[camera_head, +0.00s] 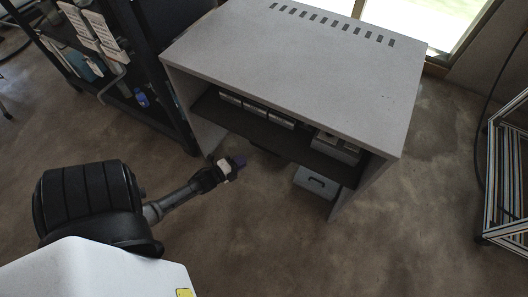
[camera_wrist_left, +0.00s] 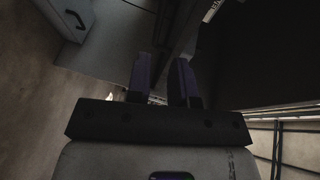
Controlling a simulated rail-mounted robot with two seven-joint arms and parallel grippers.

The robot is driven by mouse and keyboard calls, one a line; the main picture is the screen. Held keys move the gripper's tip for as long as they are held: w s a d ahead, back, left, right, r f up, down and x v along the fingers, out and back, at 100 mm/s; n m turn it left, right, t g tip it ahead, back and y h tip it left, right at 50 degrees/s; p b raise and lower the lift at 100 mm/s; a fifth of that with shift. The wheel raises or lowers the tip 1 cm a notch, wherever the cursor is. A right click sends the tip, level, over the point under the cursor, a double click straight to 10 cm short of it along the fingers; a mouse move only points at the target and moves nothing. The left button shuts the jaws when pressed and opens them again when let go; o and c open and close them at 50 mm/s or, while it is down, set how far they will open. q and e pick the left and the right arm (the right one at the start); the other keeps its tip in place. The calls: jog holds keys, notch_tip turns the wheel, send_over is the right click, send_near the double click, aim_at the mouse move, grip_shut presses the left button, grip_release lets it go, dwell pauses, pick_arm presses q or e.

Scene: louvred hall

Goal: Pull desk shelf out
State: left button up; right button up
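A grey desk (camera_head: 300,65) stands in the middle of the head view with slots along its far edge. Under its top is a dark shelf (camera_head: 262,134) whose front edge faces me. My left gripper (camera_head: 238,163) is in front of the desk's left part, low and near the left side panel (camera_head: 205,133). In the left wrist view its two purple fingers (camera_wrist_left: 160,82) stand apart with nothing seen between them. Whether it touches the desk cannot be told. My right gripper is in neither view.
Several grey boxes (camera_head: 258,110) and a grey unit (camera_head: 335,148) sit on the shelf. A small drawer cabinet (camera_head: 315,183) hangs or stands below right. A black rack (camera_head: 165,90) stands close on the left. A metal frame (camera_head: 505,180) is at right. The front floor is clear.

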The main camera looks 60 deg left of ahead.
aim_at(264, 149)
pick_arm(q)
jog(key=shift+b+x, duration=2.65)
jog(key=shift+x, duration=3.35)
jog(key=shift+w+r, duration=0.1)
grip_shut()
